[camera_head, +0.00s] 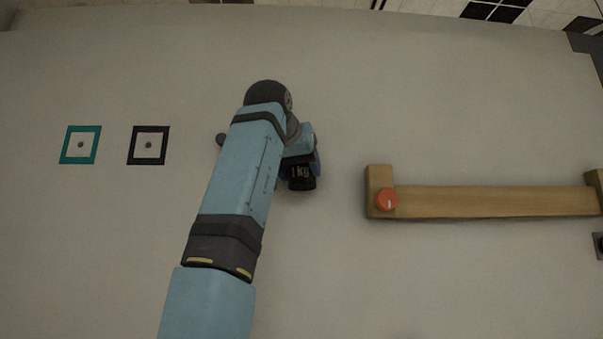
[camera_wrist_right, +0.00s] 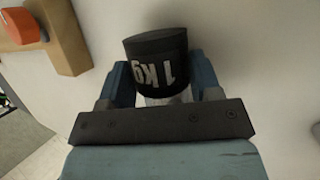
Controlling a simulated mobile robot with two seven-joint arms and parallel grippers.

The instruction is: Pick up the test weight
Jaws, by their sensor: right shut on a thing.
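The test weight is a black cylinder with white "1 kg" lettering, seen upside down in the right wrist view (camera_wrist_right: 158,62). My right gripper (camera_wrist_right: 162,88) is shut on it, with a blue finger on each side. In the head view the black weight (camera_head: 302,178) shows just below my right gripper (camera_head: 303,158), which is partly hidden by my own blue arm. What lies directly beneath the weight cannot be told. My left gripper is in neither view.
A wooden rail (camera_head: 480,201) with an orange knob (camera_head: 387,199) is on the pale surface to the right. A teal square frame (camera_head: 80,145) and a black square frame (camera_head: 149,145) are at the left. The surface between arm and rail is clear.

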